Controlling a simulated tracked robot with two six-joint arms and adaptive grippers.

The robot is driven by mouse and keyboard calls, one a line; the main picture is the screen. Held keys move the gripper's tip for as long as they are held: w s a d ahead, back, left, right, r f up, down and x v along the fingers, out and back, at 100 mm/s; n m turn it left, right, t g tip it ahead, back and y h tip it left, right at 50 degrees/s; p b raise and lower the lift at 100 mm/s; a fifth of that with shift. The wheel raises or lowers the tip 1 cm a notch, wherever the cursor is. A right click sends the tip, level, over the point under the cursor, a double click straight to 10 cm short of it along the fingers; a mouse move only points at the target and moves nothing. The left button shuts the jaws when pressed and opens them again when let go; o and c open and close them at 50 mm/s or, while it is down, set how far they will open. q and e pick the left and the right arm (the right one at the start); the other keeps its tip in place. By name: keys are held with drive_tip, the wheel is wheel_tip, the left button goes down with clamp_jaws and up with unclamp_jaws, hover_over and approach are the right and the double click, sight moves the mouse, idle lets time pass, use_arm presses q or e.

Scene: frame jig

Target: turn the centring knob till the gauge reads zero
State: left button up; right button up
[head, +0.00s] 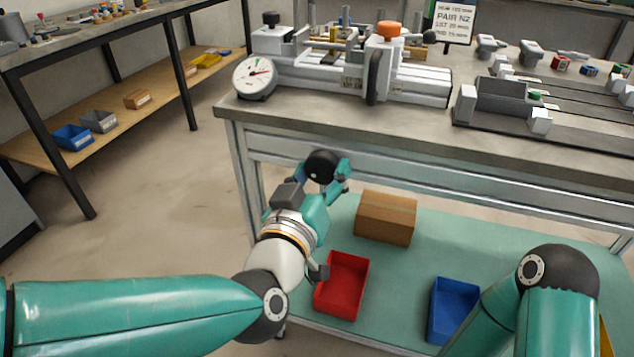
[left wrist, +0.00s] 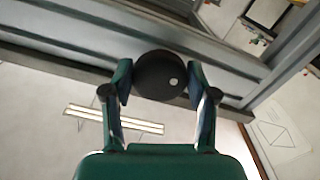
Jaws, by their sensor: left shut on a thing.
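The round dial gauge (head: 254,77) stands at the left end of the frame jig (head: 420,88) on the bench. Its red needle points right and slightly up, away from the green mark near the top of the dial. The black round knob (head: 322,165) with a white dot is at the bench's front, below the top. My left gripper (head: 324,172) is shut on this knob. In the left wrist view the knob (left wrist: 158,76) sits between the two fingers, its white dot right of centre. My right arm shows at the lower right, its gripper out of view.
The bench top (head: 330,115) overhangs my left gripper. A cardboard box (head: 386,218), a red bin (head: 342,286) and a blue bin (head: 453,308) are on the lower shelf. A grey fixture (head: 502,96) stands right of the jig. Open floor lies to the left.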

use_arm(q)
drive_tip(key=n+b, duration=0.4)
drive_tip(key=n, duration=0.2)
drive_tip(key=shift+f+n+b, duration=0.1)
drive_tip(key=shift+n+b, duration=0.2)
drive_tip(key=shift+b, duration=0.05)
drive_tip(key=n+b, duration=0.2)
drive_tip(key=n, duration=0.1)
drive_tip(key=shift+n+b, duration=0.6)
drive_tip(key=shift+n, duration=0.7)
drive_tip(key=shift+r, duration=0.2)
drive_tip(key=o, duration=1.1)
